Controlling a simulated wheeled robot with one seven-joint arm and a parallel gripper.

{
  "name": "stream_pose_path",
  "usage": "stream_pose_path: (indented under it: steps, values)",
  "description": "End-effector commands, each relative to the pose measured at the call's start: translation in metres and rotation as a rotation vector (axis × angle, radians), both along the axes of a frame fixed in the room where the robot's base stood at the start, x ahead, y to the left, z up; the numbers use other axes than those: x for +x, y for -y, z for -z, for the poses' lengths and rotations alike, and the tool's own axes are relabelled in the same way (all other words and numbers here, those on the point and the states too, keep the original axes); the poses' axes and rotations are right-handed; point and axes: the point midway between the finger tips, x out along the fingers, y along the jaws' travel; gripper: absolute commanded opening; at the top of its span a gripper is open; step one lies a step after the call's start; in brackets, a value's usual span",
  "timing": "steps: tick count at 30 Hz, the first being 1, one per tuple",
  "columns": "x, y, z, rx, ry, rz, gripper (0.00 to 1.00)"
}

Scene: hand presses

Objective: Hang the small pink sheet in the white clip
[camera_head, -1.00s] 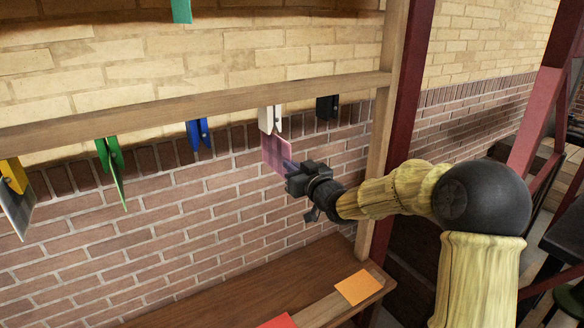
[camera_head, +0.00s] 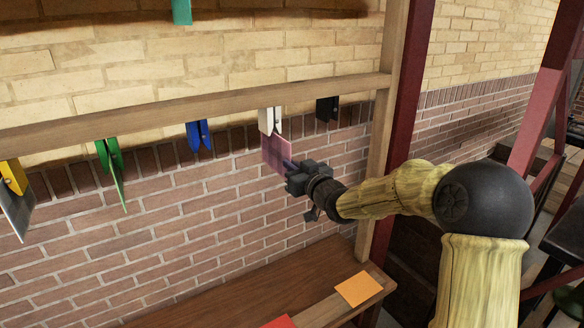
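The small pink sheet (camera_head: 275,154) is directly below the white clip (camera_head: 269,121), its top edge at the clip's lower end. Whether the jaws grip the sheet is too small to tell. The white clip hangs from the wooden rail (camera_head: 190,106). My gripper (camera_head: 291,165) is at the lower right edge of the sheet, with its fingers against or very near it. The fingertips are small and partly hidden by the sheet, so I cannot tell whether they are closed on it.
Along the rail hang a black clip (camera_head: 327,108), a blue clip (camera_head: 199,136), a green clip with a green sheet (camera_head: 118,185), and a yellow clip with a grey sheet (camera_head: 18,212). Orange (camera_head: 358,288) and red (camera_head: 281,322) sheets lie on the wooden bench (camera_head: 230,282) below.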

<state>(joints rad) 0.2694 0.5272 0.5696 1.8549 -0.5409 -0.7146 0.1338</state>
Motion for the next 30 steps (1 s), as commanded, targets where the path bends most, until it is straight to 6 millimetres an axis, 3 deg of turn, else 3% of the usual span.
stream_pose_path:
  steps: [30]
  values:
    - [0.000,0.001,-0.026,0.001,0.001,0.001,0.00]
